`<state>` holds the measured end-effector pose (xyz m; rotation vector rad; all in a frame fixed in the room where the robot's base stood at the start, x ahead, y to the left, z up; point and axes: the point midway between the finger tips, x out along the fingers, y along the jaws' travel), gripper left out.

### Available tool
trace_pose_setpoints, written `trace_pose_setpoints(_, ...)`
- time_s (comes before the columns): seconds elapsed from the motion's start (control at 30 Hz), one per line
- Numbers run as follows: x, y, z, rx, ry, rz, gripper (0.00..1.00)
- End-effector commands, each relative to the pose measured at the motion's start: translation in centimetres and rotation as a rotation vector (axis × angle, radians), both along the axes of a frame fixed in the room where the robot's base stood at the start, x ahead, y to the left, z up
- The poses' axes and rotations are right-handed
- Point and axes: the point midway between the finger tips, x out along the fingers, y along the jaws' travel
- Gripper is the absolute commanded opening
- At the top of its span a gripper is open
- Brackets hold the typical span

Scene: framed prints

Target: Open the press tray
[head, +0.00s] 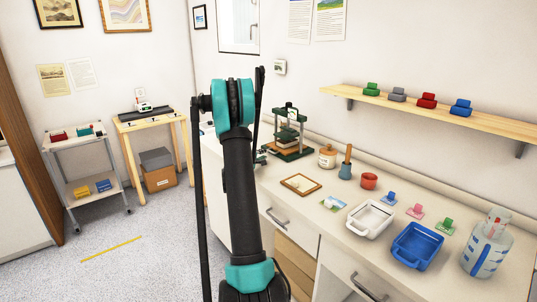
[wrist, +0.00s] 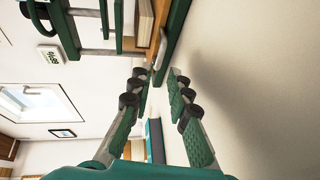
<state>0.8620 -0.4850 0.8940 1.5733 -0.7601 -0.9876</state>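The green press (head: 288,133) stands on the counter against the back wall, with metal posts and a wooden layer low in its frame. In the wrist view the press (wrist: 178,28) shows sideways at the top, with a wood-coloured tray front (wrist: 156,42) and what looks like a small grey handle (wrist: 162,48) on it. My gripper (wrist: 159,74) is open, its two green fingers apart and pointing at the tray front. The handle lies just beyond the fingertips, roughly in line with the gap; I cannot tell whether they touch. In the head view my arm hides most of the gripper.
A shelf (head: 420,109) hangs above.

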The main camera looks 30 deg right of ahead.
Motion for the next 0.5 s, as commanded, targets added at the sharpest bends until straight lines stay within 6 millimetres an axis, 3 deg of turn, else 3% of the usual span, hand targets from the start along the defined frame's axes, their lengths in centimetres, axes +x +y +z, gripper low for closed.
trace_pose_setpoints(0.2,1.7,-3.4,-0.8,0.001,-0.001,-0.002,0.18)
trace_pose_setpoints(0.5,2.7,-5.3,-1.2,0.000,0.000,0.000,0.18)
